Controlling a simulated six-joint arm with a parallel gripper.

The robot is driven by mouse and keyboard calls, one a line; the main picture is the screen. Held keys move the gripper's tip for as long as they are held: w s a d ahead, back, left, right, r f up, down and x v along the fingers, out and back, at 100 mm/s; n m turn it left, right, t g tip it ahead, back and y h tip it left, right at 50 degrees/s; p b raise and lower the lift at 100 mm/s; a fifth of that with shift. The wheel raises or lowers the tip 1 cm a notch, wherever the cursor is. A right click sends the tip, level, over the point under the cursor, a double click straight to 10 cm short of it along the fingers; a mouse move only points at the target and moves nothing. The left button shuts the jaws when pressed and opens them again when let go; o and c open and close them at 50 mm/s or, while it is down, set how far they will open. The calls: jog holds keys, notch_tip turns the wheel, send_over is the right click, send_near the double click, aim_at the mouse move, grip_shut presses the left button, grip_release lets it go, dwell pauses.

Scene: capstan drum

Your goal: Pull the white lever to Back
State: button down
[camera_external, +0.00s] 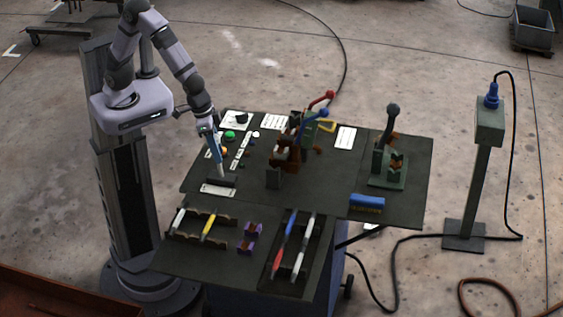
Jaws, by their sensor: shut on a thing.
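The white lever (221,171) stands near the left side of the dark table, its lower end at a low black block (221,181). It looks slightly tilted, with its upper part toward the left. My gripper (216,154) comes down from the upper left and is shut on the white lever's upper part. The fingers are small here and cover much of the lever. A white label plate (217,190) lies just in front of the block; its text is too small to read.
Buttons on white plates (229,134) lie behind my gripper. A brown mechanism (286,153) with red, yellow and blue handles stands mid-table. A green stand (388,170) with a dark-knobbed lever is at right. Racks with several coloured handles (208,225) fill the front.

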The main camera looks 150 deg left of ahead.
jog(key=shift+s+d, duration=0.1)
jog(key=shift+s, duration=0.05)
jog(key=c, duration=1.3)
grip_release()
jog(key=shift+r, duration=0.1)
jog(key=shift+r, duration=0.25)
jog(key=shift+b+v, duration=0.6)
jog(key=shift+v, duration=2.75)
